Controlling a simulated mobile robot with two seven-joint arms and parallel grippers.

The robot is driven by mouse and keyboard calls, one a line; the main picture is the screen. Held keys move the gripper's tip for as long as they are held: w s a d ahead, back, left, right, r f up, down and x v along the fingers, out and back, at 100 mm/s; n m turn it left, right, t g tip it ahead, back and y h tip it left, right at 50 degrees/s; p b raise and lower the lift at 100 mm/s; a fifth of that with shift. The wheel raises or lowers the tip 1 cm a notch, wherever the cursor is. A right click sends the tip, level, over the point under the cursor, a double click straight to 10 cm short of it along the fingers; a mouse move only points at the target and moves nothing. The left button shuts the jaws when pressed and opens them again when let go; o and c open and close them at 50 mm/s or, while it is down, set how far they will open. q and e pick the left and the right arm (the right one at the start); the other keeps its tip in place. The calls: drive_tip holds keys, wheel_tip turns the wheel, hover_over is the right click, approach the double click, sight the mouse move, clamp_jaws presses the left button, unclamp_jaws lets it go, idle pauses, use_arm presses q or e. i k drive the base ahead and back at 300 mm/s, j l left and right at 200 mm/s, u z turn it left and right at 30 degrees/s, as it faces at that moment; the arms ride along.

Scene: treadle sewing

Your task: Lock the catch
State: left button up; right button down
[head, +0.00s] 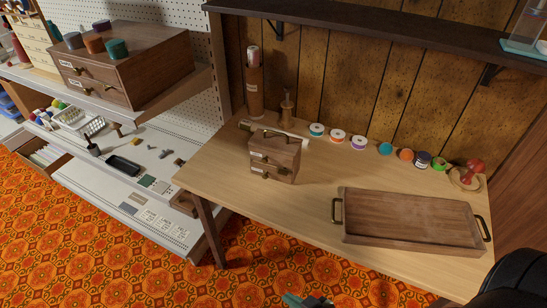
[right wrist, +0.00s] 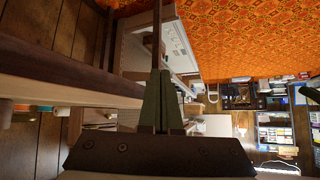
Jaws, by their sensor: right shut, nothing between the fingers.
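I cannot make out a catch in either view. A small wooden box (head: 274,158) with a top handle and labelled drawers stands on the table's left part; any catch on it is too small to tell. My right gripper (head: 306,299) shows at the bottom edge of the head view, low in front of the table and well apart from the box. In the right wrist view its green fingers (right wrist: 160,82) are together and empty. My left gripper is in neither view.
A wooden tray (head: 410,218) with dark handles covers the table's right part. Thread spools (head: 338,136) line the back, with a pincushion (head: 468,174) at the right. A pegboard shelf (head: 120,185) stands left. The table (head: 240,203) is bare in front of the box.

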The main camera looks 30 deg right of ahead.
sight(282, 172)
drive_tip(key=i+j+z, duration=0.1)
drive_tip(key=z, duration=0.35)
drive_tip(key=j+z, duration=0.75)
drive_tip(key=j, duration=0.45)
drive_tip(key=j+z, duration=0.1)
drive_tip(key=j, duration=1.4)
drive_tip(key=i+l, duration=0.35)
